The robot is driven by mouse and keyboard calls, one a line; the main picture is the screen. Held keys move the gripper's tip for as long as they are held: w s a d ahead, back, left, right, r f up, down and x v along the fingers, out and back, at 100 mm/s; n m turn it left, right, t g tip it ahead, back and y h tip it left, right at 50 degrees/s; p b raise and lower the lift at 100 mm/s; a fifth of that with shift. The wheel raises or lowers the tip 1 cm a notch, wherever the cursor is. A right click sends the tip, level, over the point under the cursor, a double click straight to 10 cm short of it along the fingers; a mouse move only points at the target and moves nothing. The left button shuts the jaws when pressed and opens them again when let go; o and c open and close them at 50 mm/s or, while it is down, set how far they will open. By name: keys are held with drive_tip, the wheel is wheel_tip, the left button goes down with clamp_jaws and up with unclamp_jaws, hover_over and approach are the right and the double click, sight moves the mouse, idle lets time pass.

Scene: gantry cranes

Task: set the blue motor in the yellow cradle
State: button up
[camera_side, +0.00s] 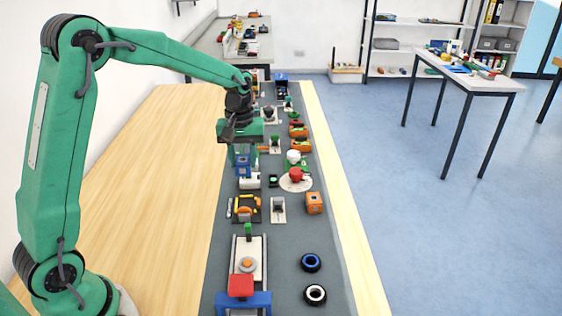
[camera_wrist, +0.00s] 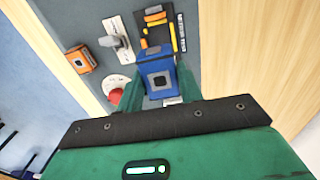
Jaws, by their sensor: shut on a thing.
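The blue motor (camera_side: 243,170) is a boxy block held between the green fingers of my gripper (camera_side: 243,157). It also shows in the wrist view (camera_wrist: 160,82), with a dark square on its near face, between the two fingers. My gripper is shut on it, above the bench mat. A dark plate with yellow and orange parts (camera_side: 257,205), which looks like the yellow cradle, lies nearer the side camera than the motor. In the wrist view its yellow parts (camera_wrist: 153,30) show just beyond the motor, which may hide some of it. The motor appears apart from it.
A white cylinder (camera_side: 250,183) lies near the motor. A lever on a pale plate (camera_side: 278,209) and an orange box (camera_side: 314,203) stand right of the dark plate. A red knob on a round white base (camera_side: 296,176) is close by. A blue gantry (camera_side: 243,302) stands in front.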

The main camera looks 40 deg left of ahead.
drive_tip(key=shift+a+f, duration=0.15)
drive_tip(key=shift+f, duration=2.4)
drive_tip(key=shift+f, duration=0.2)
drive_tip(key=shift+f, duration=2.7)
drive_tip(key=shift+f, duration=0.75)
drive_tip(key=o, duration=0.9)
drive_tip(key=shift+o, duration=0.4)
drive_tip(key=shift+w+r, duration=0.1)
drive_tip(key=shift+r, duration=0.05)
